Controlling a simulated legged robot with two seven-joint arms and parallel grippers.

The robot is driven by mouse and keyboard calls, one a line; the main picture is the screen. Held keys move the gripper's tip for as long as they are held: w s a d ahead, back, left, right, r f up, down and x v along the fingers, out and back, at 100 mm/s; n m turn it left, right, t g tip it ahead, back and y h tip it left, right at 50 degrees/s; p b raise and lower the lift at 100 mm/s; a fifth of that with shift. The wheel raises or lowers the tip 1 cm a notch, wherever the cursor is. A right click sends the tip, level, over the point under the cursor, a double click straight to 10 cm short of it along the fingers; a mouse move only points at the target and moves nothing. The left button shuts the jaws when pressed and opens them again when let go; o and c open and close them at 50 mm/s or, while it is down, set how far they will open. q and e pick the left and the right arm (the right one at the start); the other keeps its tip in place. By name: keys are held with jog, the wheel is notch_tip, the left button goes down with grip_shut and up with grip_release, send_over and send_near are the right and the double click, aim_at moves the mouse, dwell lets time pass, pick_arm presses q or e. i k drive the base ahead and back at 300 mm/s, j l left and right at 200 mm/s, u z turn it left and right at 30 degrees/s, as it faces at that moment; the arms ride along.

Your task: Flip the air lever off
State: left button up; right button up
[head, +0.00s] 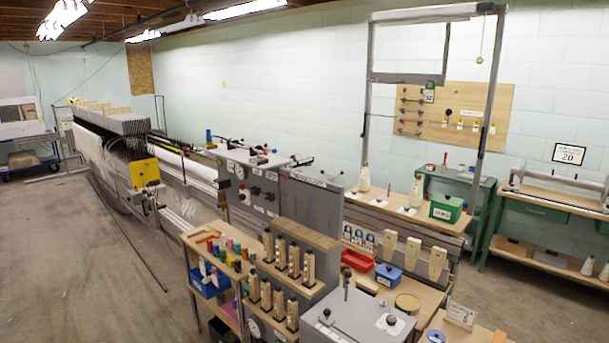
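Neither of my grippers shows in the head view. I cannot tell for certain which part is the air lever. A grey control cabinet (249,181) near the middle carries several small knobs and handles, with dark-ended levers (301,160) around its top. A grey box (352,322) at the front bottom has a short upright lever with a dark knob (346,281). A wooden wall board (455,128) at the back right holds several small handles and fittings. All are too small to read their labels or positions.
A long loom-like machine (118,128) runs back to the left. A wooden shelf (205,243) with spools stands in front of the cabinet. A red bin (357,260), a blue bin (388,274) and a green box (446,208) sit on benches at right. The left floor is mostly clear.

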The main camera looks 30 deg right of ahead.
aim_at(242, 185)
jog(key=i+l+z, duration=0.4)
jog(key=i+l, duration=0.3)
jog(key=i+j, duration=0.35)
jog(key=i+j+z, duration=0.1)
jog(key=i+j, duration=0.6)
jog(key=j, duration=0.15)
jog(key=i+j+z, duration=0.1)
jog(key=i+j, duration=0.25)
jog(key=i+j+z, duration=0.1)
jog(key=i+j, duration=0.25)
jog(key=j, duration=0.15)
jog(key=i+j, duration=0.3)
jog(key=j, duration=0.15)
jog(key=i+j+z, duration=0.1)
jog(key=i+j, duration=0.25)
jog(key=j, duration=0.15)
